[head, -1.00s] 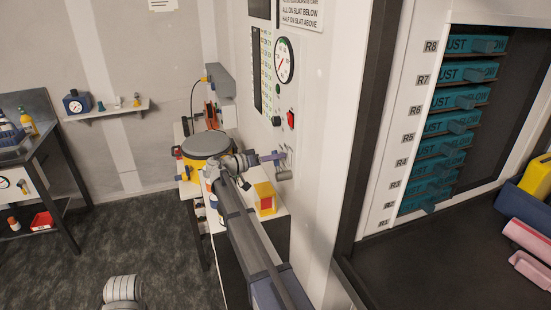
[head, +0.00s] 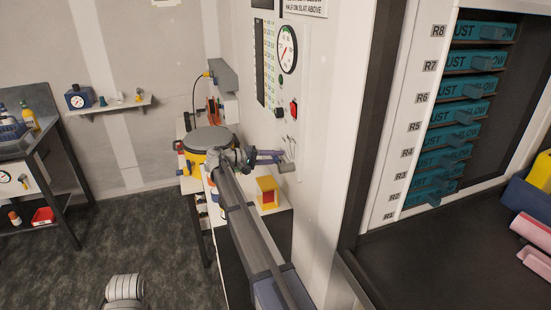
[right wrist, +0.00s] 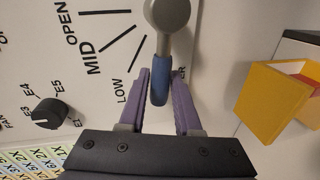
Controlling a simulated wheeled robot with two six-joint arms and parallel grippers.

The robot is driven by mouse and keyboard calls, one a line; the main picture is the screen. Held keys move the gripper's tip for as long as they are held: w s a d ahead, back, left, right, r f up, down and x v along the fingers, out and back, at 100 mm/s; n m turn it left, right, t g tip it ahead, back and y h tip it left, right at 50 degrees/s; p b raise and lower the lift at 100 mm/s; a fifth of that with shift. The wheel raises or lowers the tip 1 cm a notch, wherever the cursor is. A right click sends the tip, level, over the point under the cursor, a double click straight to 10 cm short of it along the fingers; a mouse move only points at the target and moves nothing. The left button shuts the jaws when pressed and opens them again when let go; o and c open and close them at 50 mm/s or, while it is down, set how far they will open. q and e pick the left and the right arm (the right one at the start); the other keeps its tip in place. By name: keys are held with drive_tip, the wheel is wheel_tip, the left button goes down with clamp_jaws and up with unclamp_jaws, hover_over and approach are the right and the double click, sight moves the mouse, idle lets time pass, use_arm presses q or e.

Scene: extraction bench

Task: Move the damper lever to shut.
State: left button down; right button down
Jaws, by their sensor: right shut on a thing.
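The damper lever has a grey round hub (right wrist: 168,12) and a blue grip (right wrist: 160,82) in the right wrist view. Its grip hangs past the LOW mark on the white dial panel (right wrist: 60,72), which also reads OPEN and MID. The last mark is mostly hidden by a finger. My right gripper (right wrist: 160,88) is shut on the blue grip, one purple finger on each side. In the head view my right gripper (head: 280,157) reaches the lever (head: 287,167) on the wall panel; the contact is too small to judge there. My left gripper is not in view.
A yellow and red block (head: 267,191) stands on the white bench below the lever. A yellow drum with a grey lid (head: 210,139) is left of my gripper. A round gauge (head: 287,50) and a red switch (head: 293,107) are above. A black knob (right wrist: 48,113) sits on the panel.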

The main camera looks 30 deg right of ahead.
drive_tip(key=shift+f+n+g, duration=0.3)
drive_tip(key=shift+f+n, duration=0.1)
drive_tip(key=shift+f, duration=0.05)
idle(0.4)
drive_tip(key=c, duration=0.6)
unclamp_jaws()
drive_tip(key=p+v, duration=0.1)
drive_tip(key=v, duration=0.6)
drive_tip(key=shift+a, duration=0.35)
drive_tip(key=shift+w+r, duration=0.1)
